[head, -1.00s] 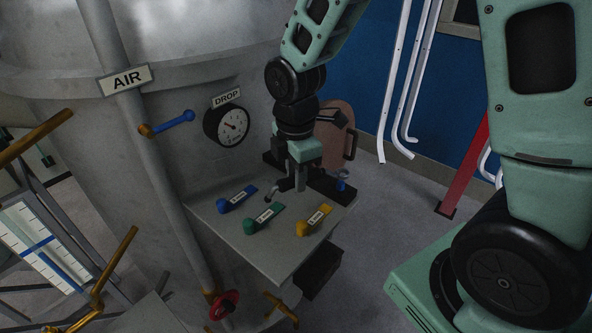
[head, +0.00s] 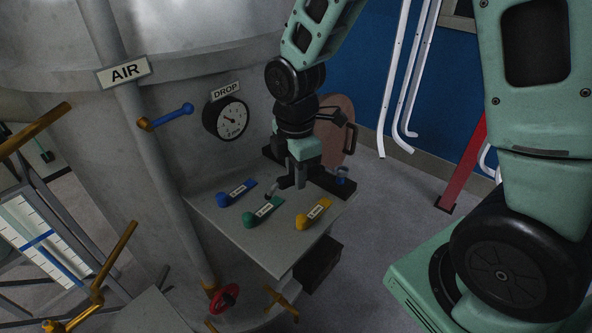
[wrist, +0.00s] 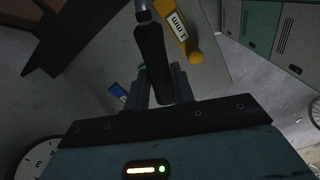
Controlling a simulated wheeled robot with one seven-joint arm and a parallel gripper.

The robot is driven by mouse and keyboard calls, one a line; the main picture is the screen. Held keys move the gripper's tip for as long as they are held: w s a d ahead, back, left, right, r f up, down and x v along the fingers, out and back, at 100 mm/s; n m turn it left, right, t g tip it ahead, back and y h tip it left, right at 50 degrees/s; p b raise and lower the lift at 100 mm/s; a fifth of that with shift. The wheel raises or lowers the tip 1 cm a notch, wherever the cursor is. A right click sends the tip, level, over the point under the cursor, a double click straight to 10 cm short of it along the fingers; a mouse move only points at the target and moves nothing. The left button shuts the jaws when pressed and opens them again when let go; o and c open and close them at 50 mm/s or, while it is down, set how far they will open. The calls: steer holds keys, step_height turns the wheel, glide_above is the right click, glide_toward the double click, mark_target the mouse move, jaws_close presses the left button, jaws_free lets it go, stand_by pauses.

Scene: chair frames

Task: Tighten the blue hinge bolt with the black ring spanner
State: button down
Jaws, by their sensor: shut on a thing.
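My gripper (head: 290,182) is above the back of the grey shelf (head: 262,250), fingers pointing down. In the wrist view its fingers are closed on the black handle of a tool (wrist: 151,55). A grey metal neck shows at the handle's far end. The ring end is out of that view, so I cannot confirm that this is the black ring spanner. In the head view a small grey end (head: 270,189) sticks out left of the fingers.
Blue (head: 236,192), green (head: 263,212) and yellow (head: 314,214) tagged pieces lie on the shelf. A black bar (head: 333,184) runs along its back. A dial (head: 227,119) and a pipe with a blue lever (head: 176,115) are left. A brown round plate (head: 338,118) is behind my gripper.

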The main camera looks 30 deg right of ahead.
steer(key=shift+f, duration=0.25)
steer(key=shift+f+b, duration=0.7)
steer(key=shift+f, duration=0.15)
stand_by(0.4)
